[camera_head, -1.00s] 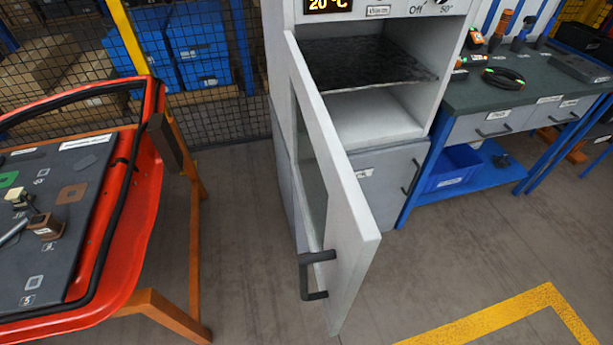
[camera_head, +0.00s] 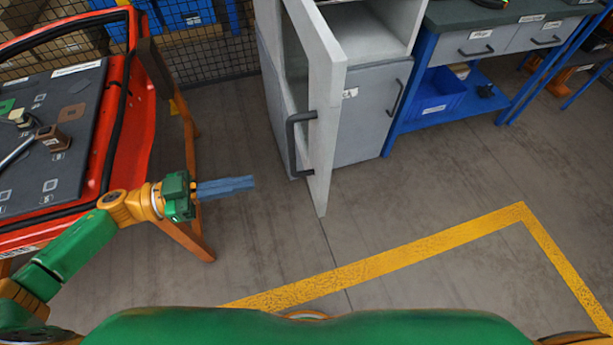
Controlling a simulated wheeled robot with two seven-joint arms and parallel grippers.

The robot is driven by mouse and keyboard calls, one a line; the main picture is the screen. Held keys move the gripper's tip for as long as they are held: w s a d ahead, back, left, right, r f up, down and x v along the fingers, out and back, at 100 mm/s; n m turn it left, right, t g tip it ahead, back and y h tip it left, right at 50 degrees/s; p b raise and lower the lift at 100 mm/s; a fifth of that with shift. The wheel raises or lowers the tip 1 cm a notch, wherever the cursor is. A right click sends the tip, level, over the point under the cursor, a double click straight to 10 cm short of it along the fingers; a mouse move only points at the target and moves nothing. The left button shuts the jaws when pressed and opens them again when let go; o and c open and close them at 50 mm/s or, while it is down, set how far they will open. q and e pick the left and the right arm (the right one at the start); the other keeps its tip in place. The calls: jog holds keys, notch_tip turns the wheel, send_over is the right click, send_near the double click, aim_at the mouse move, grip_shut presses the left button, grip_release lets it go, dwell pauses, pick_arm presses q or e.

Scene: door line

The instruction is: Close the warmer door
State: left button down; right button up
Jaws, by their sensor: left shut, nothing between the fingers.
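The warmer (camera_head: 377,115) is a grey-white cabinet at the top middle, and only its lower part shows. Its door (camera_head: 323,110) stands wide open, swung out toward me. A dark bar handle (camera_head: 292,143) is on the door's left face, near its free edge. My left gripper (camera_head: 250,184) comes in from the left, fingers pointing right. Its blue fingers are shut and empty. It appears to the left of the door and its handle, apart from them. My right gripper is out of view.
A red door panel on an orange stand (camera_head: 143,120) is at the left, beside my left arm. A workbench (camera_head: 440,66) with a blue bin (camera_head: 437,98) stands at the right. The floor before the warmer is clear, with a yellow line (camera_head: 380,262).

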aim_at(320, 167)
pick_arm(q)
jog(key=p+x, duration=0.3)
jog(key=x, duration=0.8)
jog(key=shift+w+d+r, duration=0.15)
jog(key=shift+w+d, duration=0.05)
jog(key=shift+w, duration=0.05)
jog(key=shift+w+d, duration=0.1)
jog(key=shift+d, duration=0.2)
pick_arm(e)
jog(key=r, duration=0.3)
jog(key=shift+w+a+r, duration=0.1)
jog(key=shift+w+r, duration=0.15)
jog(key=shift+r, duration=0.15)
